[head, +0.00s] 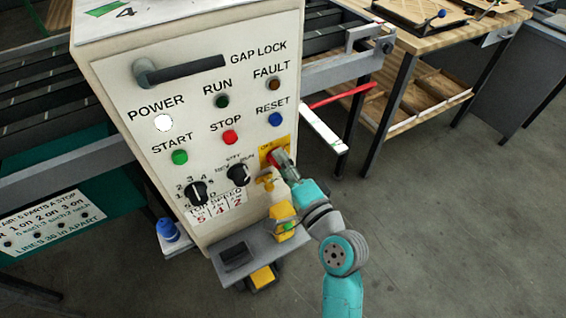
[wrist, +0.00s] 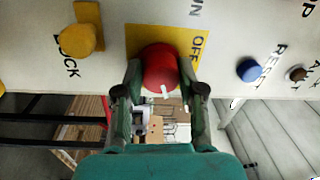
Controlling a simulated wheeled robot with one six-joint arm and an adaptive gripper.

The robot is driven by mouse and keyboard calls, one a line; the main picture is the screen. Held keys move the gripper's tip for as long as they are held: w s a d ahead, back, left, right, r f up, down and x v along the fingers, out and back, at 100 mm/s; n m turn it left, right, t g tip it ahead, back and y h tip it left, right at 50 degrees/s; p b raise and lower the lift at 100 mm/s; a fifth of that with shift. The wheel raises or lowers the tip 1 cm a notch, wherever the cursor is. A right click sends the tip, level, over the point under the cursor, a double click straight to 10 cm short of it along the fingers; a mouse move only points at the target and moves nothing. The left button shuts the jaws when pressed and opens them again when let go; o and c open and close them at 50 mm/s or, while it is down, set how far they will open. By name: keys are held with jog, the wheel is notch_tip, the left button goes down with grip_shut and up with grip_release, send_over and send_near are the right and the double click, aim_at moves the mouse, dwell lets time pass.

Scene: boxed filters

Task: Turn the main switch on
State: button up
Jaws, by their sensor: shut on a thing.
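The main switch is a red round knob (wrist: 161,64) on a yellow plate with "OFF" lettering. It has a small white mark on its lower edge in the wrist view. In the head view the red knob (head: 271,157) sits at the right edge of the control panel (head: 150,105), mostly hidden by my gripper (head: 282,161). My gripper (wrist: 161,82) is shut on the knob, one finger on each side of it. The POWER lamp (head: 163,123) looks bright white. I cannot tell the knob's exact setting.
A yellow lock knob (wrist: 82,39) lies beside the switch. A blue RESET button (wrist: 249,70) is on the other side. A red STOP button (head: 231,138) and black selector knobs (head: 198,193) share the panel. A shelf (head: 245,252) juts out below. Open floor lies right.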

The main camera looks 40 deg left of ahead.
jog(key=o, duration=1.1)
jog(key=shift+o, duration=0.2)
jog(key=v, duration=1.2)
jog(key=shift+f, duration=0.1)
